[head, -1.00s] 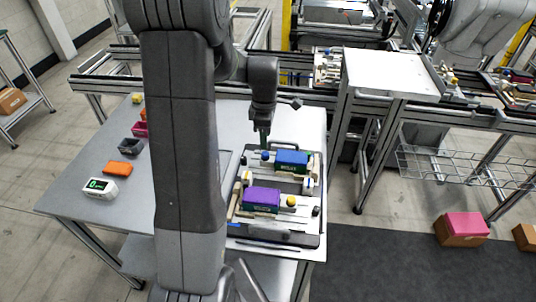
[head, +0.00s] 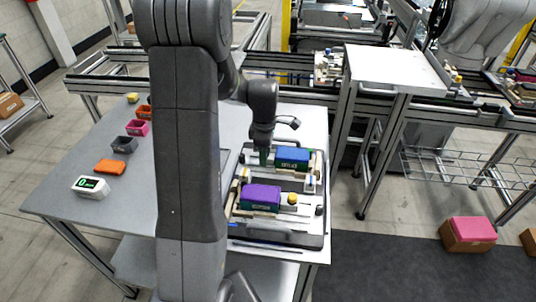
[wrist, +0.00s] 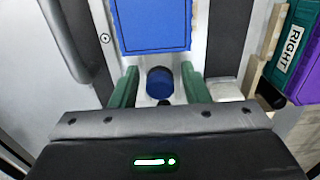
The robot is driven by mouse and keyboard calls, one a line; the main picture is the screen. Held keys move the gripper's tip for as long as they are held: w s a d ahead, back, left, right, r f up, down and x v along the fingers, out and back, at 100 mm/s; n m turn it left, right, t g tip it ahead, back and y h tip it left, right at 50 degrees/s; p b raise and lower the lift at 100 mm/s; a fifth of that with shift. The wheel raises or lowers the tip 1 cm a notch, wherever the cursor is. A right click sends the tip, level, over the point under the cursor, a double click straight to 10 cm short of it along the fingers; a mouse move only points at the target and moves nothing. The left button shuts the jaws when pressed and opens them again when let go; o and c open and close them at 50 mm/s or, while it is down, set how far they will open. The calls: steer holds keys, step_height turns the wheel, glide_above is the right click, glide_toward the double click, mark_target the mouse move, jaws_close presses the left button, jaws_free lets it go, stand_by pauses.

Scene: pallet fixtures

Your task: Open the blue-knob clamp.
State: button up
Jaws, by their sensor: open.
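The blue knob (wrist: 160,83) of the clamp shows in the wrist view, between the two green fingers of my open gripper (wrist: 159,88). A gap shows on each side, so the fingers do not touch it. In the head view my gripper (head: 264,157) points down at the left end of the blue box and hides the knob. The blue box (head: 292,158) lies in the far part of the pallet fixture (head: 320,232); it also shows at the top of the wrist view (wrist: 152,25). The clamp's remaining parts are mostly hidden.
A purple-topped green box (head: 260,196) with a yellow knob (head: 292,198) beside it sits in the near part of the fixture. Small bins, an orange block (head: 110,166) and a display (head: 91,186) stand left on the table (head: 130,220). A conveyor frame runs behind.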

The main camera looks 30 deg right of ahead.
steer(key=c, duration=0.8)
steer(key=shift+o, duration=0.2)
steer(key=shift+w+a, duration=0.1)
steer(key=shift+w, duration=0.05)
steer(key=shift+w+a, duration=0.75)
steer(key=shift+a, duration=0.15)
steer(key=o, duration=0.8)
steer(key=shift+c, duration=0.2)
step_height(320, 180, up, 8)
steer(key=p, duration=0.5)
